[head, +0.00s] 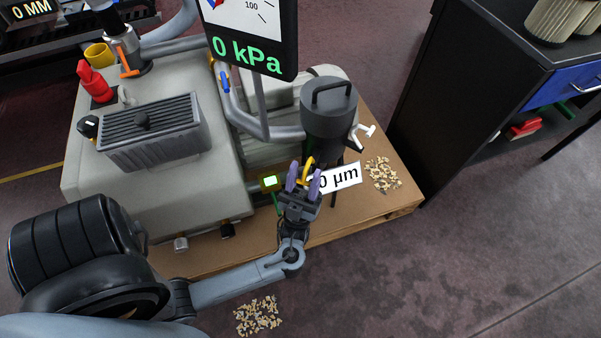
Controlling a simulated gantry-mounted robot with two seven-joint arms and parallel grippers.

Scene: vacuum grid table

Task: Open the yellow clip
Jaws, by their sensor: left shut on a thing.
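The yellow clip (307,165) shows as a small curved yellow piece at the lower front of the dark grey canister (331,112). My left gripper (304,174), with two purple fingers, reaches up to it from below. The fingers stand on either side of the clip and are shut on it. They hide the clip's lower part. A white clip-like lever (363,131) sticks out on the canister's right side. My right gripper is not in view.
A grey pump unit (170,190) stands at left on a wooden pallet (395,203). A "0 kPa" display (247,40) hangs above. A black cabinet (460,90) stands at right. Chips (258,315) lie on the floor.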

